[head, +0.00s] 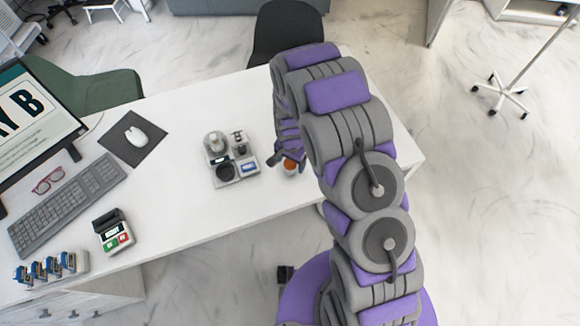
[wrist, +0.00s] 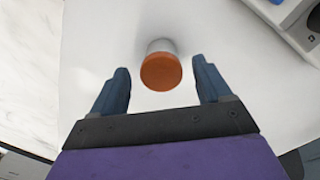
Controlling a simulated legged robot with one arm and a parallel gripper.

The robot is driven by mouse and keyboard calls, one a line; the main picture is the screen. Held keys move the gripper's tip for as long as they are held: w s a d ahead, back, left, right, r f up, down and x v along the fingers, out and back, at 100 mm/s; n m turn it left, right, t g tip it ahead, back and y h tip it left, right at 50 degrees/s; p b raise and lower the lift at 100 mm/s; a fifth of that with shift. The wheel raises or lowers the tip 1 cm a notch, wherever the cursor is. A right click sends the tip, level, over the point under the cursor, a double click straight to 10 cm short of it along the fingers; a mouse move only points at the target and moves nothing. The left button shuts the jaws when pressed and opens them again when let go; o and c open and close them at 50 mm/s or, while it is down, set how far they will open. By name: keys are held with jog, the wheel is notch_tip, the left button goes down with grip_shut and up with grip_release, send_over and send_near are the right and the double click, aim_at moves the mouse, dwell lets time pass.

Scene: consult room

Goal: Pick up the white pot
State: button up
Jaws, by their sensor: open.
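The white pot (wrist: 161,46) has an orange lid (wrist: 161,72) and stands on the white table. In the wrist view it lies just ahead of and between the two fingers of my gripper (wrist: 162,88). The fingers are apart, one on each side, and I see no contact with the pot. In the head view the pot (head: 289,169) is near the table's front edge, partly hidden by my gripper (head: 285,158), which comes in from above.
A grey device tray (head: 231,168) stands left of the pot, close by. Further left are a card terminal (head: 114,232), a keyboard (head: 66,205), a mouse (head: 137,136) on a dark mat and a monitor (head: 35,115). The white table (head: 185,185) is bare between them.

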aim_at(290, 163)
notch_tip(290, 163, down, 4)
jog(key=shift+w+a+r+b, duration=0.1)
jog(key=shift+r+b, duration=0.05)
jog(key=shift+b, duration=0.15)
jog(key=shift+c, duration=0.3)
jog(key=c, duration=1.1)
